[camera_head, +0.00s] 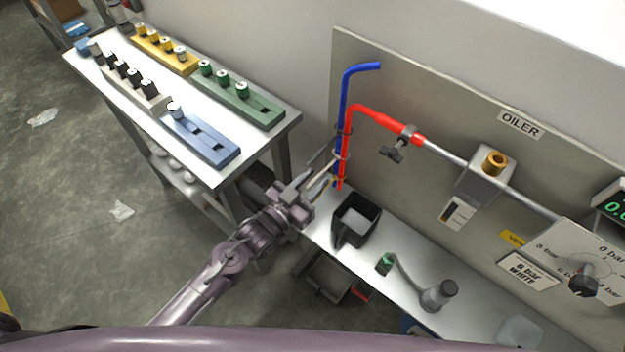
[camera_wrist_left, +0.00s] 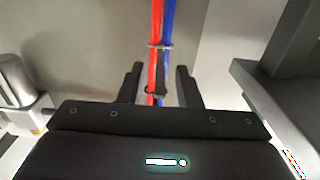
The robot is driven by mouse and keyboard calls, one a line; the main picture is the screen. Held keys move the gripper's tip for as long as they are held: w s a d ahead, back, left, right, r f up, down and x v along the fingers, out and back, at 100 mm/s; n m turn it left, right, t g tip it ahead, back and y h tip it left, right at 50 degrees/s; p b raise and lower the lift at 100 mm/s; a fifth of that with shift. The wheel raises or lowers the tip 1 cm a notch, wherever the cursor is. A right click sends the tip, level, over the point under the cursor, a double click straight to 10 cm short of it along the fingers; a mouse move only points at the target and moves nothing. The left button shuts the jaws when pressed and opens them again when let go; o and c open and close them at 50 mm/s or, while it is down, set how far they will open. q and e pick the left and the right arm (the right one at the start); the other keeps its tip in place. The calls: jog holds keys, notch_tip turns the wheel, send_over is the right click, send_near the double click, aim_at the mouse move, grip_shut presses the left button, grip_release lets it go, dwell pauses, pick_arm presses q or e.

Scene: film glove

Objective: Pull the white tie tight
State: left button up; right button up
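A red hose (camera_head: 347,140) and a blue hose (camera_head: 343,100) run side by side down the left end of the grey panel. A pale ring-like tie (camera_head: 341,156) sits around them; I cannot tell for sure that it is the white tie. In the left wrist view, a light tie (camera_wrist_left: 160,46) loops around both hoses, wider than the pair, and a dark band (camera_wrist_left: 155,92) shows lower down. My left gripper (camera_head: 321,177) is beside the hoses' lower end. Its fingers (camera_wrist_left: 160,82) are apart, with the hoses showing between them. My right gripper is out of view.
A black open bin (camera_head: 357,222) stands on the bench close to my left gripper. A lamp-like grey object (camera_head: 437,294) stands farther right. A side table (camera_head: 200,98) with coloured racks is at the left. A valve (camera_head: 396,149) sticks out from the panel.

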pick_arm(q)
jog(key=v, duration=0.8)
jog(key=shift+w+d, duration=0.1)
dwell(0.3)
jog(key=s+a+f+n+g+y+p, duration=0.15)
jog(key=s+a+f+g+y, duration=0.35)
jog(key=f, duration=0.9)
jog(key=s+a+f+n+g+y, duration=0.1)
jog(key=s+a+f+n+y, duration=0.2)
jog(key=a+f, duration=0.7)
jog(key=s+f+g+y, duration=0.1)
jog(key=s+f+g, duration=0.1)
jog(key=s+f, duration=0.3)
jog(key=s+f+g, duration=0.3)
jog(key=s+f, duration=0.3)
jog(key=s, duration=0.6)
jog(key=s+f+g+y, duration=0.1)
jog(key=s+f+g, duration=0.1)
jog(key=s+f, duration=0.3)
jog(key=s, duration=0.4)
jog(key=shift+a+f+g+y+p, duration=0.3)
